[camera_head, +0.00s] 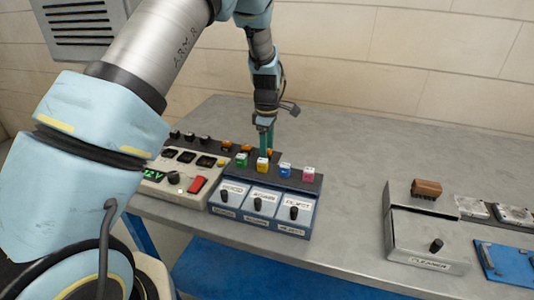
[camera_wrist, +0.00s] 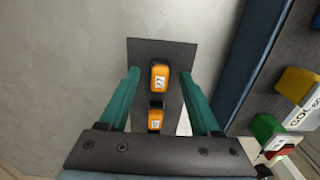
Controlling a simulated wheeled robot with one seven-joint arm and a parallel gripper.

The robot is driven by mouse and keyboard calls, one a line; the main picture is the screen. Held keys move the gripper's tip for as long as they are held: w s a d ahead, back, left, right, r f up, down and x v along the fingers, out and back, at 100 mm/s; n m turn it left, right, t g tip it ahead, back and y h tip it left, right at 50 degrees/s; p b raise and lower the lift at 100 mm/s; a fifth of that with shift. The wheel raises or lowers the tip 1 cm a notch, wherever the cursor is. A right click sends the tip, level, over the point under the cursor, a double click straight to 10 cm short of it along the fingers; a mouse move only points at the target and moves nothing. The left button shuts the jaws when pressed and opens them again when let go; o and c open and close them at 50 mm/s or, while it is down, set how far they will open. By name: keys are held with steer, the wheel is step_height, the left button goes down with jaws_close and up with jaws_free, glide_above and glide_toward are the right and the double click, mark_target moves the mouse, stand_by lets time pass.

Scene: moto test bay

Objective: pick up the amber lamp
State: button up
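Two amber lamps with white number labels, an upper one (camera_wrist: 159,76) and a lower one (camera_wrist: 155,120), stand on a dark strip (camera_wrist: 149,52) in the wrist view. In the head view, small amber pieces (camera_head: 246,148) show at the back of the control boxes, partly hidden by my fingers. My gripper (camera_wrist: 159,72) is open, its teal fingers on either side of the strip. The upper lamp lies between the fingertips, with a gap on both sides. In the head view my gripper (camera_head: 264,145) points down behind the coloured blocks.
Green (camera_head: 241,159), yellow (camera_head: 262,165), blue (camera_head: 285,170) and pink (camera_head: 308,173) blocks stand on the blue switch box (camera_head: 262,207). A beige control box (camera_head: 178,182) adjoins it. A brown block (camera_head: 426,188) sits near a grey box (camera_head: 427,240). The bench middle is clear.

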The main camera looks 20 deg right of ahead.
jaws_close()
stand_by(0.3)
steer(key=shift+r, duration=0.1)
